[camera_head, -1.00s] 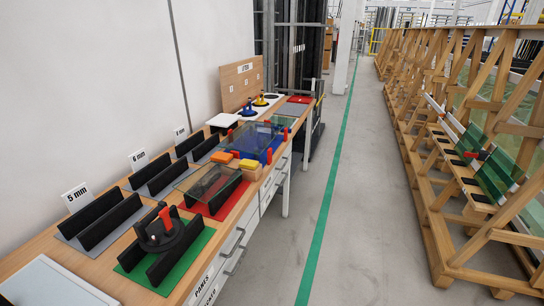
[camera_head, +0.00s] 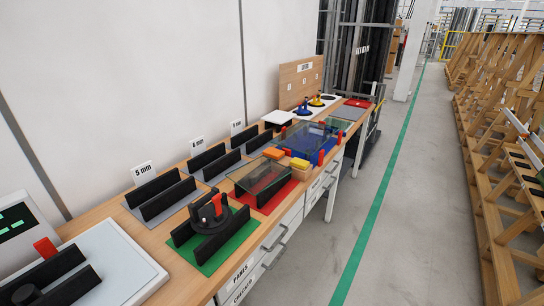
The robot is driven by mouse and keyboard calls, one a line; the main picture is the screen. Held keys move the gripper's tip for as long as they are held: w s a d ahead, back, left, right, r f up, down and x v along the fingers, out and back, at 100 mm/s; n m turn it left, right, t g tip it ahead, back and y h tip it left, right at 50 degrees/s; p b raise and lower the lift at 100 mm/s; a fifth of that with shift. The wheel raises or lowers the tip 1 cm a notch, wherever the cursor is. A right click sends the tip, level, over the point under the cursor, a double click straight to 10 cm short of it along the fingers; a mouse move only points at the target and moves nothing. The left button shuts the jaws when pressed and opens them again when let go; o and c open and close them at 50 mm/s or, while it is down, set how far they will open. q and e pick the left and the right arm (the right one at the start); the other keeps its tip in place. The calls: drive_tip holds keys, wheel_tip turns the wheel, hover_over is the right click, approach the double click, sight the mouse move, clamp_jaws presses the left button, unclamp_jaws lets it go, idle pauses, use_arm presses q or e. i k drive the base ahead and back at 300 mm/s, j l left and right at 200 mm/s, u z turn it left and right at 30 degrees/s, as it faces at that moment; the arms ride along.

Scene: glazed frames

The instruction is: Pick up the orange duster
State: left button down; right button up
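An orange block (camera_head: 273,153), which looks like the orange duster, lies on the long workbench, just behind a glass pane (camera_head: 257,174) held in a black rack on a red mat. A yellow-orange block (camera_head: 300,163) lies close to its right. Both look small at this distance. Neither of my grippers shows in the head view.
The wooden bench (camera_head: 100,212) holds black slotted racks, a suction lifter (camera_head: 212,211) on a green mat (camera_head: 222,252), and a white flat device (camera_head: 112,262) at the near left. Wooden A-frames (camera_head: 490,150) stand right. The grey floor (camera_head: 420,210) between is clear.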

sight(274, 154)
drive_tip(key=i+l+u, duration=0.1)
drive_tip(key=u, duration=0.4)
drive_tip(key=i+l+u, duration=0.1)
drive_tip(key=u, duration=0.35)
drive_tip(key=i+l+u, duration=0.15)
drive_tip(key=l, duration=0.3)
drive_tip(key=i+l+u, duration=0.1)
drive_tip(key=l, duration=0.4)
drive_tip(key=i+l+u, duration=0.15)
drive_tip(key=l, duration=0.35)
drive_tip(key=i+l+u, duration=0.1)
drive_tip(key=l, duration=0.4)
drive_tip(key=i+l+u, duration=0.15)
drive_tip(key=l, duration=0.35)
drive_tip(key=k, duration=0.05)
